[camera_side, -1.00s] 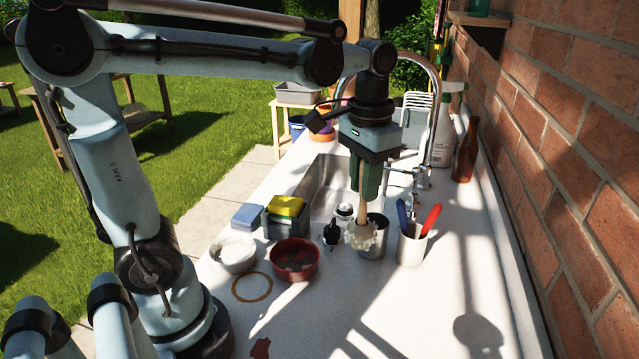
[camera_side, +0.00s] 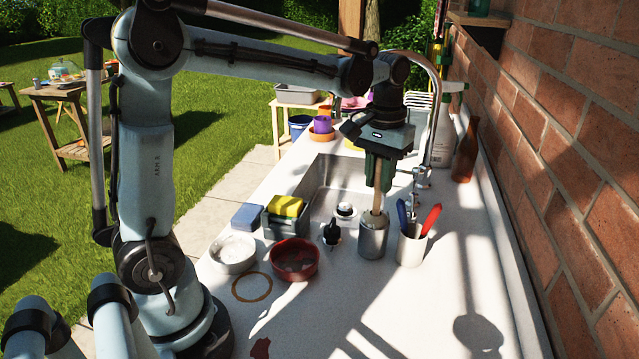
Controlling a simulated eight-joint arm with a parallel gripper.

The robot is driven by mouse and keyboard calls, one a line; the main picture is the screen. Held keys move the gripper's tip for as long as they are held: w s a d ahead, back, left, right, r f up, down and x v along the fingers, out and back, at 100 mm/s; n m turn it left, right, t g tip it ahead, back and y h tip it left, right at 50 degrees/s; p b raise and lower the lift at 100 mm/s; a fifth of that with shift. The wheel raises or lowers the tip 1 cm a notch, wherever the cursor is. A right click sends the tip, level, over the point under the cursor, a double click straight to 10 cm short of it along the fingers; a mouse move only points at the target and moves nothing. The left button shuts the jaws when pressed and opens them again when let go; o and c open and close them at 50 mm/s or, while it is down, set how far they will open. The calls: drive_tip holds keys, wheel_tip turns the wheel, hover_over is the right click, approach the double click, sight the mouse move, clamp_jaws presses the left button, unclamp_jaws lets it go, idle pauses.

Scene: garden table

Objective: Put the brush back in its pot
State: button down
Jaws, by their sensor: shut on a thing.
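My gripper (camera_side: 379,183) is shut on the wooden handle of the brush (camera_side: 377,203). It holds the brush upright over the grey metal pot (camera_side: 373,240). The brush's lower end, with its head, is hidden inside the pot. The handle rises out of the pot's mouth to my fingers.
A white cup (camera_side: 410,248) with blue and red handled tools stands just right of the pot. The sink (camera_side: 328,182) lies behind. The counter's front is mostly clear.

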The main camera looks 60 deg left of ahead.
sight(378, 193)
drive_tip(key=shift+f, duration=2.15)
drive_tip(key=c, duration=1.3)
unclamp_jaws()
drive_tip(key=shift+o, duration=0.2)
wheel_tip(378, 193, up, 12)
drive_tip(key=shift+s+r, duration=0.1)
drive_tip(key=shift+s+d, duration=0.15)
drive_tip(key=shift+s, duration=0.15)
drive_tip(key=s+d+f+m+t, duration=0.3)
drive_tip(key=s+f+m+t, duration=0.1)
drive_tip(key=s+f+t, duration=0.3)
drive_tip(key=s+f, duration=0.2)
drive_tip(key=s, duration=0.1)
drive_tip(key=shift+s+d+f+m, duration=0.2)
drive_tip(key=shift+d+f+m, duration=0.1)
drive_tip(key=shift+d+f, duration=0.05)
